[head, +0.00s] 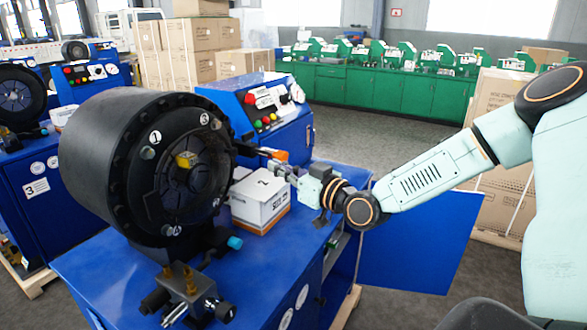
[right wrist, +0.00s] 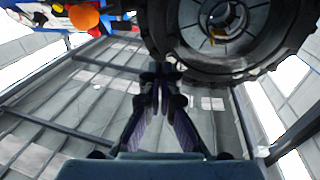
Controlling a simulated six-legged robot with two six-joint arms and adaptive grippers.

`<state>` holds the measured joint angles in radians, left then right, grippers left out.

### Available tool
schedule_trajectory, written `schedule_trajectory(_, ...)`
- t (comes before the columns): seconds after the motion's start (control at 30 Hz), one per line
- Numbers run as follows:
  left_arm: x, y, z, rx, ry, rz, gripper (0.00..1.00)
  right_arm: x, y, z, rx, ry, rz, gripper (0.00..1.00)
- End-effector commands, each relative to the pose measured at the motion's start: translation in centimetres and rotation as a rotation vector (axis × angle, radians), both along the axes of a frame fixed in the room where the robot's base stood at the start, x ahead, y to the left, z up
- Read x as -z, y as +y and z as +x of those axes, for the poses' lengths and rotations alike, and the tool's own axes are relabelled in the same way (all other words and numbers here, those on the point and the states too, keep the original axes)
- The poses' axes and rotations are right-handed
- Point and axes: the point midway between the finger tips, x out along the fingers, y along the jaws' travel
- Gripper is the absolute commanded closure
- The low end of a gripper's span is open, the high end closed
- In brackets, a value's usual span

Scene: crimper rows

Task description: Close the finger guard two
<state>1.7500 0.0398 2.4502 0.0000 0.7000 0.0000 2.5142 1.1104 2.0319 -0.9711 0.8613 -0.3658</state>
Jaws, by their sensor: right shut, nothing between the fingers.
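The nearest crimper has a large black drum head (head: 110,165) with a dark round front plate (head: 190,185) inside a bolted rim with number labels. I cannot tell for certain which part is the finger guard two. A yellow piece (head: 187,160) sits near the middle of the plate. My right gripper (head: 273,165) is shut and empty, just right of the drum's rim. In the right wrist view its closed fingertips (right wrist: 161,72) point toward the black ring (right wrist: 205,65); whether they touch it is unclear. My left gripper is not in view.
A white box (head: 262,208) marked 2 stands below my right gripper on the blue bench (head: 110,262). A blue control box (head: 275,110) with buttons is behind it. Brass fittings (head: 180,278) stand at the bench front. Another crimper (head: 20,95) stands left. Open floor lies right.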

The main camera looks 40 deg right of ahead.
Motion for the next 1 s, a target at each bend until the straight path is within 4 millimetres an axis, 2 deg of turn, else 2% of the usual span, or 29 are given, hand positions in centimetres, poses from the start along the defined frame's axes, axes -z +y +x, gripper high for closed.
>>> schedule_trajectory(0.3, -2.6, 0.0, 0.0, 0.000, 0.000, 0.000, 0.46, -0.4, -0.8, -2.2, 0.002, -0.002, 0.007, 1.00)
schedule_trajectory(0.5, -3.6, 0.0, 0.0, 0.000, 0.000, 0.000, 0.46, -0.2, -1.1, -3.1, 0.001, -0.002, 0.005, 1.00)
schedule_trajectory(1.0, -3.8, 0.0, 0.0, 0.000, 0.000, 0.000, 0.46, 0.1, -1.2, -3.4, 0.002, 0.010, 0.044, 1.00)
